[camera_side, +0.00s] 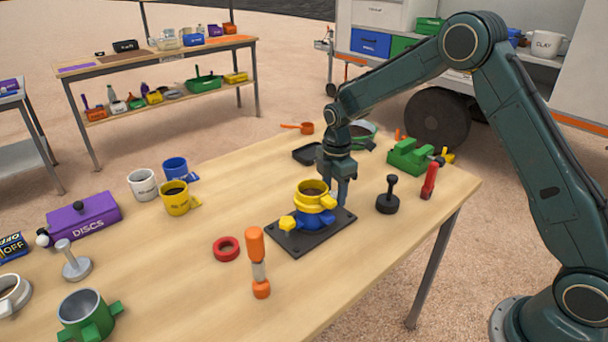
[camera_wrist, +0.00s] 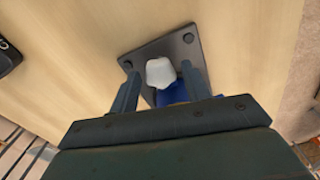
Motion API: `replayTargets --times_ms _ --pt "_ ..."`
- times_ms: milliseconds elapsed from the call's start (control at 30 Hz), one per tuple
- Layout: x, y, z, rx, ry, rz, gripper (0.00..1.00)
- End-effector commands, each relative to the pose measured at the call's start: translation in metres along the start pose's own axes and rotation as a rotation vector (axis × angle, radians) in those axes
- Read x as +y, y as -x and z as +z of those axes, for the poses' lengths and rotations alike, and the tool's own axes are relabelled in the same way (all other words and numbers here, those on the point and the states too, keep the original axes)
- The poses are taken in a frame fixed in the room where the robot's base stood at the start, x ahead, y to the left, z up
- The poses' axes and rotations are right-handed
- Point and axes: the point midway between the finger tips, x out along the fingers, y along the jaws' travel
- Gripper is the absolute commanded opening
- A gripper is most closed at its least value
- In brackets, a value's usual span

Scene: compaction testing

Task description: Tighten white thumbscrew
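The white thumbscrew (camera_wrist: 160,72) shows in the wrist view over the black base plate (camera_wrist: 181,45), beside a blue part (camera_wrist: 171,95). My gripper (camera_wrist: 160,80) has one finger on each side of it, with gaps visible, so it is open around the thumbscrew and not pressed on it. In the side view my gripper (camera_side: 341,190) points down at the back right of the mould, which has a yellow upper part (camera_side: 313,203) and a blue lower part (camera_side: 312,222) on the black base plate (camera_side: 290,243). The white thumbscrew is hidden there. A yellow thumbscrew (camera_side: 286,223) shows at the front left.
A black tamper (camera_side: 387,203) and a red tool (camera_side: 429,182) stand right of the plate. A red ring (camera_side: 226,249) and an orange-ended tool (camera_side: 258,268) are at front left. A green block (camera_side: 410,156) and a black tray (camera_side: 307,154) are behind.

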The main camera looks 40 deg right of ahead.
Motion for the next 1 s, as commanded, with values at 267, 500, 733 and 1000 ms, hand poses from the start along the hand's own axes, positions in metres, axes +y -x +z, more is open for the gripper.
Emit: replayTargets --times_ms 267,500,733,1000 --pt "0.000 0.004 0.000 0.000 0.002 0.001 0.47" --pt "0.000 0.021 0.000 0.000 0.002 0.002 0.47" --pt "0.001 0.041 0.000 0.000 0.002 0.003 0.47" --pt "0.000 0.059 0.000 0.000 0.003 0.000 0.47"
